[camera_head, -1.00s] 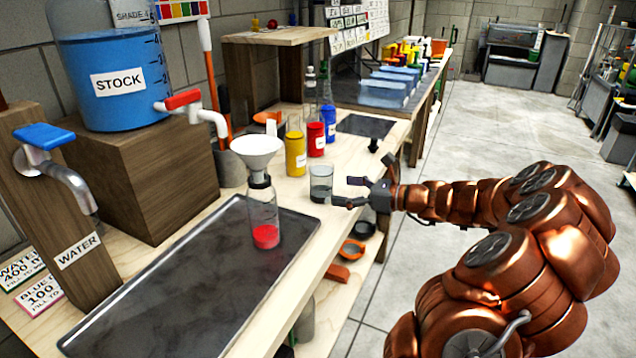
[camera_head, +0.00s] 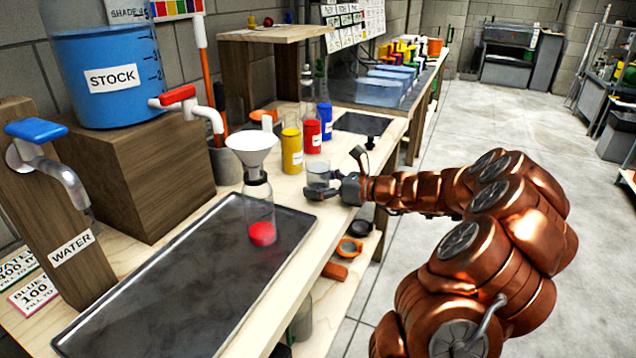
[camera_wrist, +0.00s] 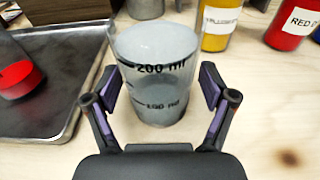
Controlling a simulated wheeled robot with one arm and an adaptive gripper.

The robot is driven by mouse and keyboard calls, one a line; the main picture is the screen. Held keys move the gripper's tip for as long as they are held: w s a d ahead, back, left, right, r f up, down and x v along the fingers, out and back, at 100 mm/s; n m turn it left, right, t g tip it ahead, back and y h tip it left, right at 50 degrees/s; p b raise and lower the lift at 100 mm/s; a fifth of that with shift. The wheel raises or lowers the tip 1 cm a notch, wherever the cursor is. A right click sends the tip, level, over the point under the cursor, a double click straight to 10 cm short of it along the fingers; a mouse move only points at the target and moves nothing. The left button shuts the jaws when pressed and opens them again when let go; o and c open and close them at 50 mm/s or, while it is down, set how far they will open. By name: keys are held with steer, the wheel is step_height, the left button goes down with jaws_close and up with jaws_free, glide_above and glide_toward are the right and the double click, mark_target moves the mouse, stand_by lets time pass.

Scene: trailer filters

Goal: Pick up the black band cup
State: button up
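The cup (camera_head: 318,175) is a clear glass cup with black markings, standing upright on the wooden bench. In the wrist view the cup (camera_wrist: 155,75) shows a black band line with "200 ml" and a lower line, and looks greyish inside. My gripper (camera_head: 322,188) is at the cup from the right. In the wrist view my gripper (camera_wrist: 160,95) is open, with one finger on each side of the cup and small gaps seemingly left between the pads and the glass. The lower front of the cup is partly hidden by the gripper in the head view.
A dark metal tray (camera_head: 150,310) lies left, with a bottle and funnel (camera_head: 254,150) on it. Yellow (camera_head: 291,150), red (camera_head: 312,135) and blue (camera_head: 325,121) bottles stand behind the cup. A black-handled item (camera_head: 371,143) stands farther back.

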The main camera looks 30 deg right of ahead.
mark_target(329, 171)
steer(key=c, duration=1.2)
steer(key=shift+r, duration=0.25)
steer(key=shift+c, duration=0.2)
steer(key=shift+r+p, duration=0.45)
steer(key=shift+r, duration=1.15)
steer(key=s+r, duration=0.1)
steer(key=s, duration=1.4)
steer(key=shift+s+d+p, duration=0.15)
steer(key=shift+s+p, duration=0.2)
steer(key=shift+s+r, duration=0.15)
